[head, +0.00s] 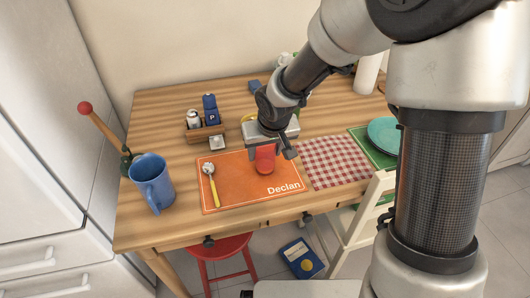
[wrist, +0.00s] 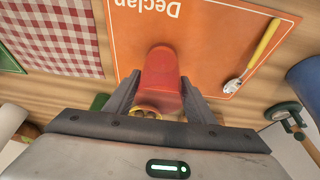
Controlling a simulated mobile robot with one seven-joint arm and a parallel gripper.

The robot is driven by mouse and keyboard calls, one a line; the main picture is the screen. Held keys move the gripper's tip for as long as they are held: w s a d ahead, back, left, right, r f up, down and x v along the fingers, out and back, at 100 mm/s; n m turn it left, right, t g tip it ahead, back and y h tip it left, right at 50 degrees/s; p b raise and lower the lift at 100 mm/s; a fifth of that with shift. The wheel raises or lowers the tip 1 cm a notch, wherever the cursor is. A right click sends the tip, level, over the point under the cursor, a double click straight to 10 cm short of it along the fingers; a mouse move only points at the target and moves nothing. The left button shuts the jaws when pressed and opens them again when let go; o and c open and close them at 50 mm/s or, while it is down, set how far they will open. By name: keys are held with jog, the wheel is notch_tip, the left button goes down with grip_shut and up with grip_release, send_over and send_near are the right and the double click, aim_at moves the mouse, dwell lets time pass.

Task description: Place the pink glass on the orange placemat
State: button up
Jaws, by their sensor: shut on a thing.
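The pink glass (head: 265,160) looks reddish-pink and see-through. My gripper (head: 269,148) is shut on it, with one finger on each side. In the wrist view the glass (wrist: 160,72) sits between the two fingers of my gripper (wrist: 158,98). The orange placemat (head: 235,194), printed with "Declan", lies on the wooden table. The glass is over its upper right part; I cannot tell whether its base touches the mat. The placemat (wrist: 195,40) also shows behind the glass in the wrist view.
A spoon (head: 212,184) with a yellow handle lies on the placemat's left part. A blue mug (head: 152,182) stands left of it. A red checkered cloth (head: 333,161) lies to the right. A wooden caddy (head: 204,133) stands behind. The placemat's middle is clear.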

jog(key=shift+f, duration=0.1)
jog(key=o, duration=1.2)
jog(key=shift+r, duration=0.45)
jog(key=p+v, duration=0.4)
jog(key=v, duration=0.7)
jog(key=shift+r+p, duration=0.2)
jog(key=shift+p, duration=0.15)
jog(key=shift+s+d, duration=0.1)
jog(key=shift+s, duration=0.05)
